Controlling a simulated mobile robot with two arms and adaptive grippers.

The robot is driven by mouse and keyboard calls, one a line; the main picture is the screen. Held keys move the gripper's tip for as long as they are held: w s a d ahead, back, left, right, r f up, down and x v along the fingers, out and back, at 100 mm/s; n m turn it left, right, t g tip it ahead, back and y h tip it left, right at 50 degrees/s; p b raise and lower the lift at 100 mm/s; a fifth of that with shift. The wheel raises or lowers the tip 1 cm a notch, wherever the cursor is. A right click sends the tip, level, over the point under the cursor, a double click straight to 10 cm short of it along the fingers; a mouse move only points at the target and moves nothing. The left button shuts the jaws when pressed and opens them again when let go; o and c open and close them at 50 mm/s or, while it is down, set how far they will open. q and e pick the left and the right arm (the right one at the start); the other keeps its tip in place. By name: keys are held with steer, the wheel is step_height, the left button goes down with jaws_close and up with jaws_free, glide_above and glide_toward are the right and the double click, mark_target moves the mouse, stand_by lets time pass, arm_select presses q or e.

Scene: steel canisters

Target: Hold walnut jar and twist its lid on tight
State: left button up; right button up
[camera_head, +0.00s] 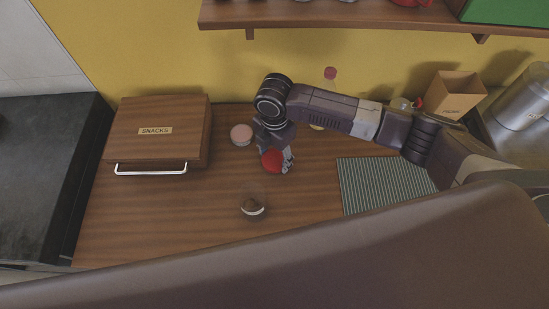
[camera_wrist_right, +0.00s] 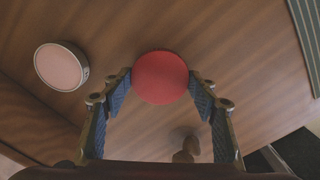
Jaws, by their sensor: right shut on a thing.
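A clear jar (camera_head: 252,206) with brown contents at its bottom stands on the wooden counter, with no lid on it. My right gripper (camera_head: 276,161) is shut on a red round lid (camera_head: 271,161), behind the jar and a little to its right. The lid (camera_wrist_right: 160,77) sits between the two blue-padded fingers in the right wrist view. Brown walnut-like contents (camera_wrist_right: 187,150) show low in that view; the jar's clear walls are hard to make out there. The jar stands apart from the lid. My left gripper is not in view.
A pink-topped tin (camera_head: 241,134) stands left of my right gripper. A wooden SNACKS box (camera_head: 155,130) with a white handle is at the left. A striped mat (camera_head: 385,185) lies at the right. A shelf (camera_head: 380,18) hangs above. The counter around the jar is clear.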

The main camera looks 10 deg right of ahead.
mark_target(279, 160)
step_height(279, 160, up, 18)
steer(key=shift+b, duration=0.45)
steer(key=shift+r, duration=0.1)
steer(key=s+d+r+m, duration=0.2)
steer(key=s+d+m, duration=0.2)
steer(key=m, duration=0.8)
steer(key=s+d+r+m, duration=0.2)
steer(key=s+d+m, duration=0.3)
steer(key=m, duration=0.8)
steer(key=shift+d, duration=0.2)
steer(key=shift+s+r, duration=0.1)
